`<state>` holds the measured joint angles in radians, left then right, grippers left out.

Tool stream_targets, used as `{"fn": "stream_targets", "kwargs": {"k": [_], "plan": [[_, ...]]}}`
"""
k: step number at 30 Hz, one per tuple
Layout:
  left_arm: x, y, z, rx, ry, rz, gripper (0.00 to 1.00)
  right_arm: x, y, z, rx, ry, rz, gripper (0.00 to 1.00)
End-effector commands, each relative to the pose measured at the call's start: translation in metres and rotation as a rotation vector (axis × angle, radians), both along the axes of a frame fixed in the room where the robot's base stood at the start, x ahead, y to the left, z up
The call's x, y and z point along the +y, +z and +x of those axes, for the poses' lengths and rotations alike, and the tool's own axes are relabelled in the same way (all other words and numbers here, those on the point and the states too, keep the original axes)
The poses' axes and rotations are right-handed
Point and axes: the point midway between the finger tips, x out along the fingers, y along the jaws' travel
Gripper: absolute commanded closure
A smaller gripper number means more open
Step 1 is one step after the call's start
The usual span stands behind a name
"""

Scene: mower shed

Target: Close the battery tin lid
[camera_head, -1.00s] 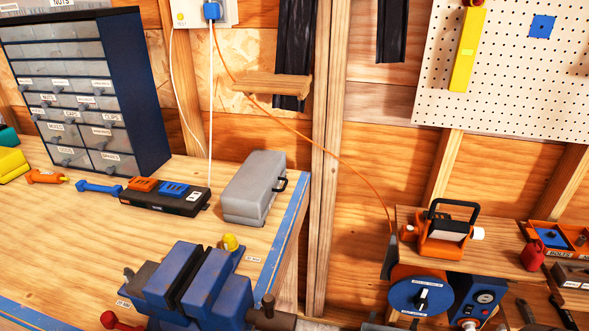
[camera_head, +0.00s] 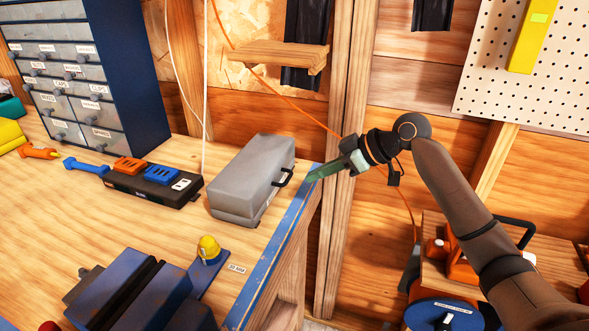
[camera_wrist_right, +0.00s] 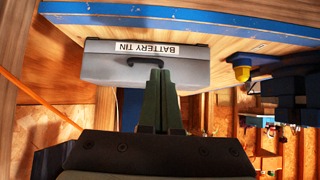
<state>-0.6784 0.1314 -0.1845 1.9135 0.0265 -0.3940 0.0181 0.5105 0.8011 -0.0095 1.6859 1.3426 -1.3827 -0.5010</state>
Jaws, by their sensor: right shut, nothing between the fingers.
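The battery tin (camera_head: 240,175) is a grey metal box with a black handle (camera_head: 283,178) on its right side, standing on the workbench near the blue edge. Its lid looks down on the body, with a seam showing below it. In the right wrist view the tin (camera_wrist_right: 105,68) appears upside down, with its "BATTERY TIN" label and the handle facing me. My right gripper (camera_head: 312,176) is shut and empty, just right of the handle, with a small gap seen in the head view. Its green fingers (camera_wrist_right: 160,75) overlap the handle's right end in the wrist view. My left gripper is not in view.
A black charger (camera_head: 150,185) with orange and blue pieces lies left of the tin. A blue vise (camera_head: 150,295) and a yellow-capped part (camera_head: 208,248) are in front. A wooden shelf (camera_head: 270,57) juts from the wall above. Bare bench lies between tin and vise.

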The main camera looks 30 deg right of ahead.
Motion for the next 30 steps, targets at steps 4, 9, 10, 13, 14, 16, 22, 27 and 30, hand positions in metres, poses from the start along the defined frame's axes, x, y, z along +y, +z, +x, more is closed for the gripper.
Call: {"fn": "stream_targets", "kwargs": {"k": [4,9,10,13,14,16,22,27,30], "plan": [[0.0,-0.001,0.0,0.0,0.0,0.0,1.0,-0.022,0.058,0.009,-0.092,0.012,0.053,1.0],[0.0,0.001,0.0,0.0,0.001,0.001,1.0,-0.024,0.075,0.013,-0.121,0.018,0.078,1.0],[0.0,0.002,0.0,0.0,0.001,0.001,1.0,-0.023,0.074,0.015,-0.121,0.02,0.079,1.0],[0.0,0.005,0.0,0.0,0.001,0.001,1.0,-0.014,0.067,0.024,-0.12,0.02,0.08,1.0],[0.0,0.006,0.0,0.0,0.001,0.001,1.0,-0.01,0.064,0.027,-0.12,0.021,0.08,1.0],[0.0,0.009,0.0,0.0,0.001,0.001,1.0,-0.002,0.057,0.037,-0.119,0.02,0.081,1.0],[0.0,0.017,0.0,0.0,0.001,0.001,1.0,0.024,0.035,0.065,-0.119,0.02,0.082,1.0],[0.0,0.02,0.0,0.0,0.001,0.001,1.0,0.028,0.009,0.07,-0.114,0.017,0.077,1.0],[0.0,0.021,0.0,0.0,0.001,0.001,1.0,0.025,-0.003,0.068,-0.117,0.017,0.077,1.0]]}}
